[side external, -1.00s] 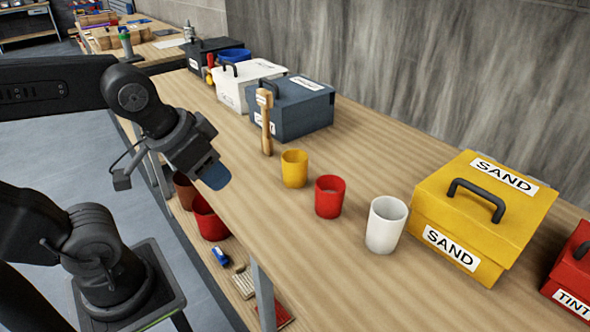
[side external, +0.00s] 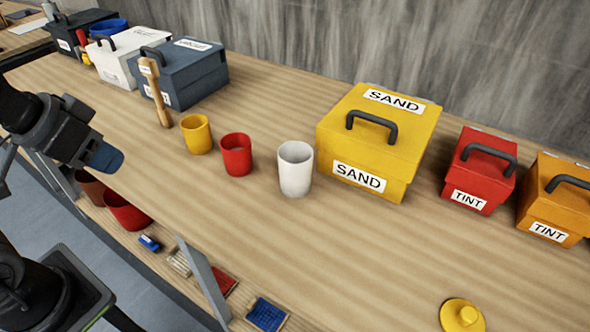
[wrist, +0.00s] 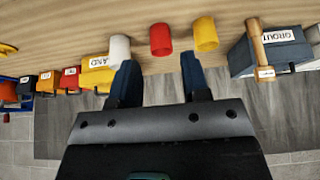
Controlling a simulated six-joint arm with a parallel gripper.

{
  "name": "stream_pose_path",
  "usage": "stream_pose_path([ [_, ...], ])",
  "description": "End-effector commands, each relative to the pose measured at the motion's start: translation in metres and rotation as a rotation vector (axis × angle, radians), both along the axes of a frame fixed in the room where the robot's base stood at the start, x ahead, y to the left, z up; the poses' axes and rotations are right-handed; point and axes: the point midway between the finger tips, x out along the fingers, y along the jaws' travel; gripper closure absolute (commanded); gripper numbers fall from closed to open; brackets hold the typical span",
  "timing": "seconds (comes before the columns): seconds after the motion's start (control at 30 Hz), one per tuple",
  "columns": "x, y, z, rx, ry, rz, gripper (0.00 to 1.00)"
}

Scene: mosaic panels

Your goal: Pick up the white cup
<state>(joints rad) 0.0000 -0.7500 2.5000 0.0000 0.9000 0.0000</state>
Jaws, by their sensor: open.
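The white cup (side external: 295,170) stands upright on the wooden bench, at the right end of a row with a red cup (side external: 236,155) and a yellow cup (side external: 196,135). My gripper (side external: 106,158) is at the left in the side view, off the bench's near edge and well apart from the cups. In the wrist view my gripper (wrist: 158,80) shows two blue-tipped fingers spread wide with nothing between them. There the white cup (wrist: 120,50) appears beyond the left fingertip, and the red cup (wrist: 161,39) lies beyond the gap.
A yellow SAND box (side external: 375,140) stands close to the right of the white cup. Red (side external: 480,172) and orange (side external: 558,200) TINT boxes stand farther right. A mallet (side external: 155,92) and dark box (side external: 185,75) are at left. Bench in front of the cups is clear.

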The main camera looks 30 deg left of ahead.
Motion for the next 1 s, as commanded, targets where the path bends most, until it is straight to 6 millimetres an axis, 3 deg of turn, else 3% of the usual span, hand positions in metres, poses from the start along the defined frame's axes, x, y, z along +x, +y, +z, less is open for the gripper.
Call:
stream_pose_path([
  [0.17, 0.0, 0.0, 0.0, 0.0, 0.0, 0.0, 0.57],
  [0.77, 0.0, 0.0, 0.0, 0.0, 0.0, 0.0, 0.01],
  [1.0, 0.0001, 0.0, -0.0003, 0.003, 0.003, -0.004, 0.0],
])
